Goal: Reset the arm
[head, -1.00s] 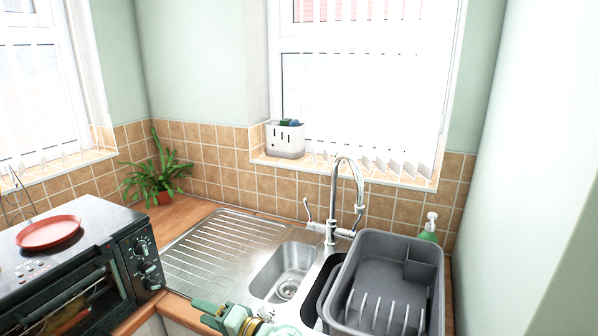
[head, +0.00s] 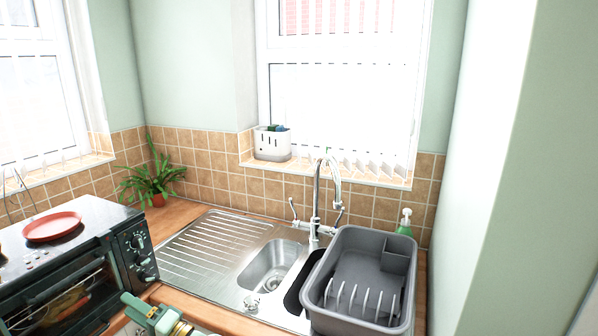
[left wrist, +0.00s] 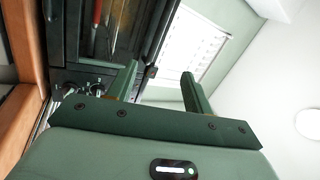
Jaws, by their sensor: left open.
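My left gripper (head: 150,312) is green and shows at the bottom edge of the head view, in front of the counter and right of the toaster oven. In the left wrist view its two green fingers (left wrist: 158,84) stand apart with nothing between them, so it is open and empty. Most of the left arm is cut off below the head view. My right gripper is not in view.
A black toaster oven (head: 60,262) with a red plate (head: 52,227) stands close left. A steel sink (head: 268,265) with a tap (head: 318,200) and a grey dish rack (head: 350,270) are right. A potted plant (head: 150,183) is behind.

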